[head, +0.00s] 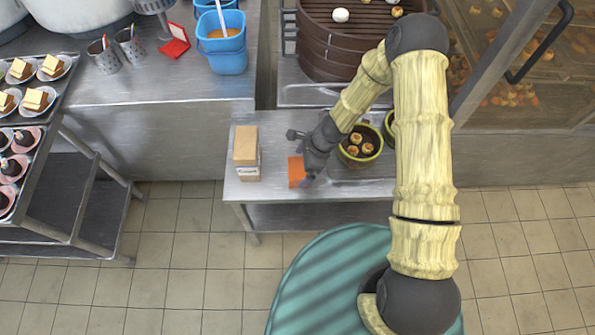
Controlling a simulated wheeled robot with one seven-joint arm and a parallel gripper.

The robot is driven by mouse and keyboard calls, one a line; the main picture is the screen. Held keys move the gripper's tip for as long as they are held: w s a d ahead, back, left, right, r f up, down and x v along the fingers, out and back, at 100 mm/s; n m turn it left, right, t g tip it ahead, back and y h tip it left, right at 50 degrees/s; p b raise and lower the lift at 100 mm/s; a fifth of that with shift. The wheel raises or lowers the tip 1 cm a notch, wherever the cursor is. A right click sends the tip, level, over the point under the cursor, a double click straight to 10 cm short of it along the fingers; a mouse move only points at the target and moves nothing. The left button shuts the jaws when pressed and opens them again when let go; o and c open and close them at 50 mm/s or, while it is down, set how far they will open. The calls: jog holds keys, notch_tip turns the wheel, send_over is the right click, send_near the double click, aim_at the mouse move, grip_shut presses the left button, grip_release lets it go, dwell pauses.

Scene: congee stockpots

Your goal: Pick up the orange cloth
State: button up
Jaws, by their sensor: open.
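The orange cloth (296,171) lies on the small metal table (275,131), right of a light brown box. It looks like a small folded square, and its right side is partly covered by my gripper. My gripper (307,183) is open, with its dark fingers at the cloth's right edge. I cannot tell from this view whether the fingers touch the cloth or hang just above it.
The brown box (246,147) stands close to the cloth's left. A green bowl of buns (361,144) sits behind and right of my gripper, partly hidden by my arm. A large bamboo steamer (330,45) stands further back. Blue buckets (222,45) are on the left counter.

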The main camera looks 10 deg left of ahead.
aim_at(298, 168)
jog(key=x, duration=0.4)
jog(key=shift+w+a, duration=0.1)
jog(key=shift+c, duration=0.2)
jog(key=c, duration=0.8)
